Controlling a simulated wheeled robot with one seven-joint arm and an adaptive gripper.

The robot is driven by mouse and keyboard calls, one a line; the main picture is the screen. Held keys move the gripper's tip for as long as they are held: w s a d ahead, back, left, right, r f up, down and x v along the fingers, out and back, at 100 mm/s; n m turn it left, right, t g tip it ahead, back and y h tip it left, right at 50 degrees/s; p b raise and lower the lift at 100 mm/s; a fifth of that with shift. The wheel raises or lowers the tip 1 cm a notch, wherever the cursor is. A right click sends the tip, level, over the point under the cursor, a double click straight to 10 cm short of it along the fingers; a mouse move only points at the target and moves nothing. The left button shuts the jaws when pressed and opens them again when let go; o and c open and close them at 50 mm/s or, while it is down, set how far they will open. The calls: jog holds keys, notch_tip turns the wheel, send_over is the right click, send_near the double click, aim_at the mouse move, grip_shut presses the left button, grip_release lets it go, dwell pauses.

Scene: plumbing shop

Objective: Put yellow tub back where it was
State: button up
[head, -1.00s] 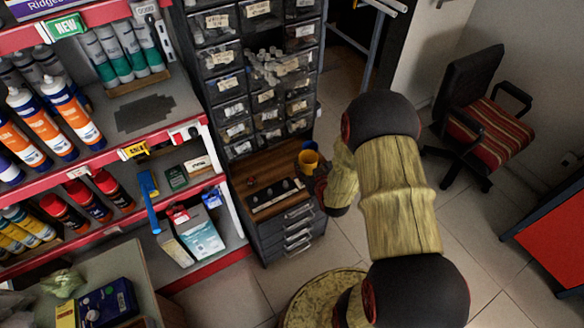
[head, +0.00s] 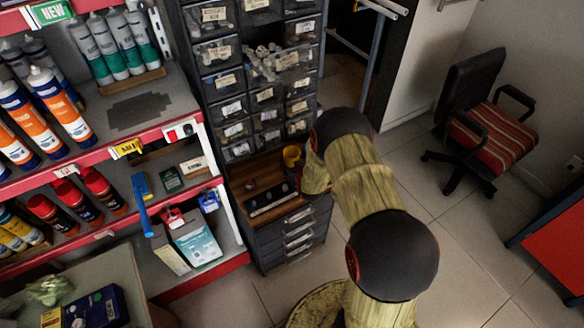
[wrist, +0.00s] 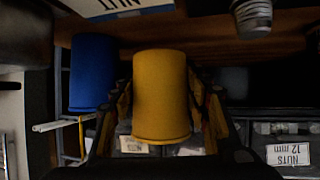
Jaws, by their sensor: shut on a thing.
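The yellow tub (wrist: 161,95) fills the middle of the wrist view, between the two fingers of my gripper (wrist: 161,108). My gripper is shut on it. I cannot tell whether the tub touches the wood. A blue tub (wrist: 92,73) stands left of the yellow one in the wrist view, apart from it. I cannot make it out in the head view.
A dark tray with small parts (head: 270,197) lies on the wooden top, beside a small round item (head: 250,184). Labelled parts bins (head: 265,95) rise behind. Stocked shelves (head: 150,145) stand at left. A chair (head: 480,120) stands at right, with open floor between.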

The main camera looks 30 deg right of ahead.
jog(key=shift+s+f+b, duration=0.1)
jog(key=shift+f+b, duration=0.25)
jog(key=shift+f, duration=0.95)
jog(key=shift+f, duration=0.15)
jog(key=o, duration=0.8)
jog(key=shift+o, duration=0.2)
